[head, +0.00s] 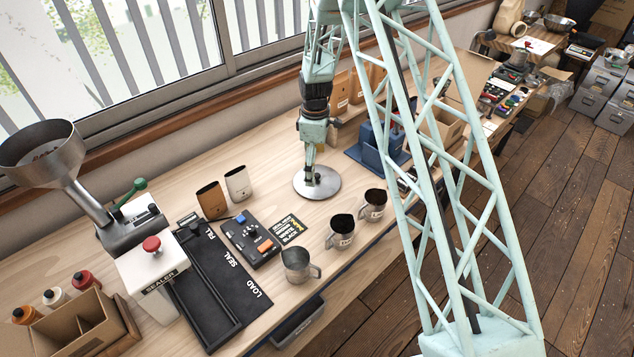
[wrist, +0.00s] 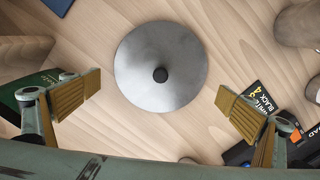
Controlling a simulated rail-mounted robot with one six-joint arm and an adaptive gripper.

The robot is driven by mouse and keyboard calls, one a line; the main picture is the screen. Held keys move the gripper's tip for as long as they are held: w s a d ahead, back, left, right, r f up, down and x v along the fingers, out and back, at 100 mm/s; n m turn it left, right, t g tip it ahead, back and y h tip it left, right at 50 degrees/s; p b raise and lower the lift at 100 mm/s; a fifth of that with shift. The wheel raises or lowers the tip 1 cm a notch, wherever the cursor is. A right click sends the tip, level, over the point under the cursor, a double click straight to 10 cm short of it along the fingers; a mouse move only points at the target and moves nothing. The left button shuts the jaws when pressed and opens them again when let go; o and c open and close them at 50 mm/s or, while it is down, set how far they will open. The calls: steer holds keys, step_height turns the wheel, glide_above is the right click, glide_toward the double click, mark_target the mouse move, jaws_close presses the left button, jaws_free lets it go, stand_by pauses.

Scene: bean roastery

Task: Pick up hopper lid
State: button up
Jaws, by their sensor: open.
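The hopper lid (head: 322,190) is a round grey metal disc lying flat on the wooden bench; it also shows in the wrist view (wrist: 188,50). A small black knob (wrist: 160,74) stands at its middle. My gripper (head: 311,180) is over the lid in the head view and partly covers it. In the wrist view my gripper (wrist: 158,100) is open and empty, its ribbed tan finger pads wide apart. The lid lies beyond and between the pads, with the knob near the centre line. No contact is visible; the exact height above the lid is hard to tell.
Several metal jugs (head: 342,232) stand in front of the lid. A black control box (head: 252,241) and a label card (head: 289,229) lie to the left. A blue device (head: 378,150) stands to the right. A metal funnel hopper (head: 40,150) is at the far left. Bare bench surrounds the lid.

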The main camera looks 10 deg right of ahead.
mark_target(316, 174)
steer(key=shift+f, duration=0.15)
steer(key=shift+f+p, duration=0.55)
steer(key=shift+f, duration=1.9)
steer(key=shift+c, duration=0.4)
